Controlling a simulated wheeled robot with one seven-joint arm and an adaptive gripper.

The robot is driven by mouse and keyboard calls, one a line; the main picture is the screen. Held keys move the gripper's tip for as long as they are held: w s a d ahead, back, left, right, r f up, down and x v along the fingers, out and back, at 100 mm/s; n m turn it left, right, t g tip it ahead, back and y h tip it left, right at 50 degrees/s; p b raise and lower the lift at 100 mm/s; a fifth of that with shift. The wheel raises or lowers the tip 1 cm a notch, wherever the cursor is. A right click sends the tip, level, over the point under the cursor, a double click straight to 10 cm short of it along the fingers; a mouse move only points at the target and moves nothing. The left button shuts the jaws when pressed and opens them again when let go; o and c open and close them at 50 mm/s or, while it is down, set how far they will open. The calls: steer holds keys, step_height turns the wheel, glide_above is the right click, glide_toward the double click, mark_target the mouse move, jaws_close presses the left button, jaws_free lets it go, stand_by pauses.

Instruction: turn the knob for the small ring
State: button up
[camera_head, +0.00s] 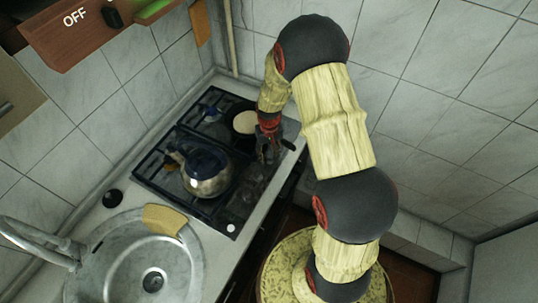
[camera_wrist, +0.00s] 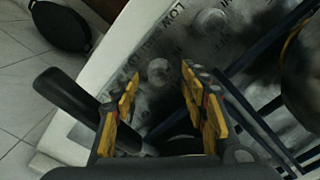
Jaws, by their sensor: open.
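My gripper (camera_wrist: 160,76) is open, its yellow-padded fingers spread apart in the wrist view. A round, pale grey knob (camera_wrist: 159,71) shows between the fingertips, on the hob's front panel; I cannot tell whether a finger touches it. A second similar knob (camera_wrist: 210,21) lies farther up the same panel. The lettering "LOW" and "OFF" is printed beside the knobs. I cannot tell from the frames which knob serves the small ring. In the head view my gripper (camera_head: 268,150) is low over the right side of the black-grated hob (camera_head: 150,165), and the knobs near it are mostly hidden.
A metal kettle (camera_head: 207,181) stands on the hob, left of my gripper. A pan with a pale inside (camera_head: 245,122) stands behind. A black handle (camera_wrist: 75,97) is close by the left finger. A dark pan (camera_wrist: 60,25) lies lower down. A sink (camera_head: 130,279) is at lower left.

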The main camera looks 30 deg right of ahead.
mark_target(269, 156)
step_height(269, 156, up, 11)
stand_by(0.3)
stand_by(0.5)
steer(key=s+a+r+n+t+b, duration=0.1)
steer(key=s+a+r+t+b, duration=0.1)
steer(key=s+a+r+b, duration=0.3)
steer(key=s+a+r+n+t+b, duration=0.1)
steer(key=s+a+r+t+b, duration=0.2)
steer(key=s+r, duration=1)
steer(key=s+a+b, duration=0.2)
steer(key=s, duration=0.2)
steer(key=shift+a+t, duration=0.2)
steer(key=shift+t, duration=0.1)
steer(key=shift+r, duration=0.1)
steer(key=shift+c, duration=1)
jaws_close()
